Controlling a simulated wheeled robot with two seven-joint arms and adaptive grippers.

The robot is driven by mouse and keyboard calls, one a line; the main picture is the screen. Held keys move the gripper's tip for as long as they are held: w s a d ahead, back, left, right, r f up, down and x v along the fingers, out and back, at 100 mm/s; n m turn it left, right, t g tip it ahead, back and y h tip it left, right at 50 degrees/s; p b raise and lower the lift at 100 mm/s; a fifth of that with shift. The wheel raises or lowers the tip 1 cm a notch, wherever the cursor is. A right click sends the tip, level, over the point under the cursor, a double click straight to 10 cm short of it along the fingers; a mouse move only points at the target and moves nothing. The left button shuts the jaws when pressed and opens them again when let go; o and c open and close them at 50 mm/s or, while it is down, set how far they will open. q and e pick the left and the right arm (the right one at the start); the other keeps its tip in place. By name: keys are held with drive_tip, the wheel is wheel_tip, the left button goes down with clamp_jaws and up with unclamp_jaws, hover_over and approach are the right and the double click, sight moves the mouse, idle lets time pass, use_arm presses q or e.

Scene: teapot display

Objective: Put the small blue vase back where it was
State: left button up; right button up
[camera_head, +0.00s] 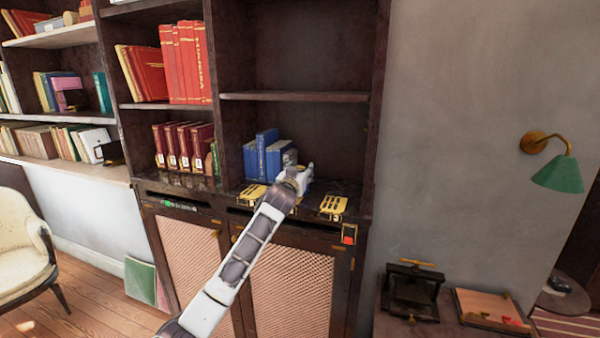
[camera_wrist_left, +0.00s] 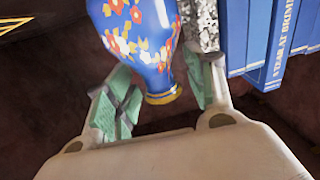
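The small blue vase (camera_wrist_left: 150,40), with red, white and yellow flowers and a gold rim, shows in the left wrist view with its gold-rimmed end toward my palm. The far end of the vase is cut off by the picture's edge. In the head view my left gripper (camera_head: 292,170) is at the lower shelf of the dark bookcase, right of the blue books. I cannot make out the vase there. My right gripper is not in view.
Blue books (camera_head: 262,155) stand close to the left gripper, and a speckled block (camera_wrist_left: 205,25) is right beside the vase in the wrist view. The shelf board (camera_head: 295,97) is above. Bare shelf space lies right of the gripper. Yellow pieces (camera_head: 333,206) sit along the front edge.

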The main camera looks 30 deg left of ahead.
use_arm(q)
drive_tip(key=shift+r, duration=0.15)
drive_tip(key=shift+b+v, duration=0.6)
drive_tip(key=shift+v, duration=2.15)
drive_tip(key=b+v, duration=0.1)
drive_tip(key=v, duration=0.5)
drive_tip(key=shift+s, duration=0.25)
